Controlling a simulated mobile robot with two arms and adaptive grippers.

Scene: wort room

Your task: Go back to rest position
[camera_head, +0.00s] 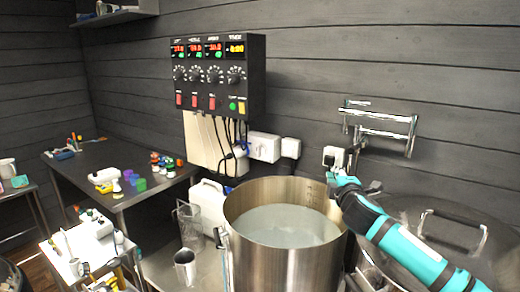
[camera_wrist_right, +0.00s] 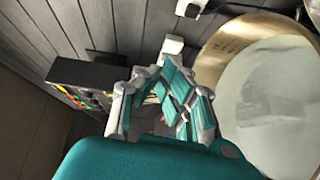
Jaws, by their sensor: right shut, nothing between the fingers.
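My right arm, teal and grey, comes into the head view from the lower right. My right gripper (camera_head: 340,180) is at the right rim of a large steel pot (camera_head: 285,252) in that view, in front of the wall. I cannot tell its exact height or gap from the rim. In the right wrist view my right gripper (camera_wrist_right: 164,78) shows its linked fingers brought together with nothing held. The pot's rim (camera_wrist_right: 222,45) is to the right of the fingers there. My left gripper is in neither view.
The pot holds pale liquid. A lidded steel vessel (camera_head: 440,215) stands at the right. A control box (camera_head: 217,75) and wall bracket (camera_head: 382,128) are on the wall. A white canister (camera_head: 207,206) and a metal mug (camera_head: 185,265) stand left of the pot. A cluttered table (camera_head: 128,195) is farther left.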

